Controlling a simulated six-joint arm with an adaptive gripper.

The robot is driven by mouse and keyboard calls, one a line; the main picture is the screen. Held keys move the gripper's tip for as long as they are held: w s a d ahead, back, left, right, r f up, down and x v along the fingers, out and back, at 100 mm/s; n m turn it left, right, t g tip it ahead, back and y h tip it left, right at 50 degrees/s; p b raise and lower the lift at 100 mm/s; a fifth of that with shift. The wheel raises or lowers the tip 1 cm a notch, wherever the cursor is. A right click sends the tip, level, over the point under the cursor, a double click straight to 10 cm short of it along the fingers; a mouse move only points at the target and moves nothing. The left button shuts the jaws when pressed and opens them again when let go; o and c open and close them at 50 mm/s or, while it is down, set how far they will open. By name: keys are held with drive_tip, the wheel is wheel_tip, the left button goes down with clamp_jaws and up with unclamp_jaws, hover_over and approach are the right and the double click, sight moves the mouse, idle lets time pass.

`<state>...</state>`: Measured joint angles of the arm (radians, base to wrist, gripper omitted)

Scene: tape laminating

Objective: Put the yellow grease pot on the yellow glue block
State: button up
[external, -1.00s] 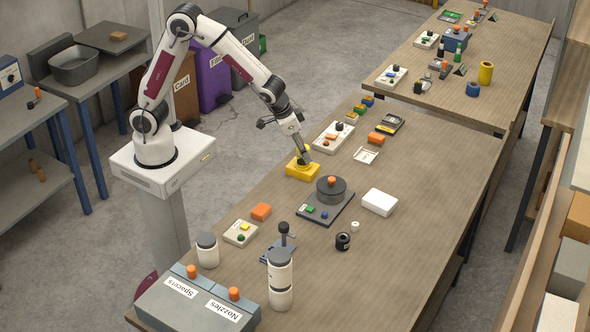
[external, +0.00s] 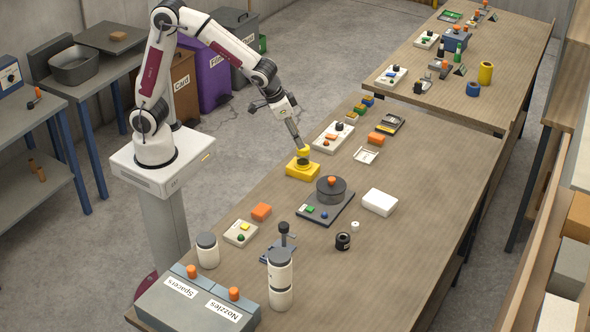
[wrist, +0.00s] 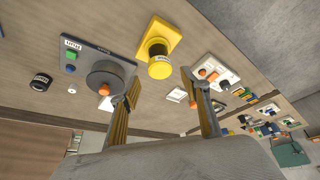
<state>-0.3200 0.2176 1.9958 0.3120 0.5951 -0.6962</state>
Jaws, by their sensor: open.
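The yellow glue block (external: 293,171) lies on the bench, and it also shows in the wrist view (wrist: 171,29). My gripper (external: 300,145) is just above the pot in the external view. In the wrist view the two fingers (wrist: 165,95) are spread apart with nothing between them, and the pot is clear of them.
A dark plate with a round grey disc (external: 331,190) stands close in front of the block. A pale tray with small parts (external: 333,136) lies behind it.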

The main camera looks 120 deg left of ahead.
drive_tip(key=shift+v, duration=2.85)
drive_tip(key=s+d+r+m+t+h, duration=0.1)
drive_tip(key=s+d+m, duration=0.3)
drive_tip(key=s+d, duration=0.5)
drive_tip(key=s+d+r+m+t+h, duration=0.1)
drive_tip(key=s+d+r+m+h, duration=0.1)
drive_tip(key=s+d+m, duration=0.3)
drive_tip(key=s+d+r, duration=0.1)
drive_tip(key=s+d, duration=0.3)
drive_tip(key=s, duration=0.4)
drive_tip(key=shift+s+d+r, duration=0.2)
drive_tip(key=shift+s+d, duration=0.15)
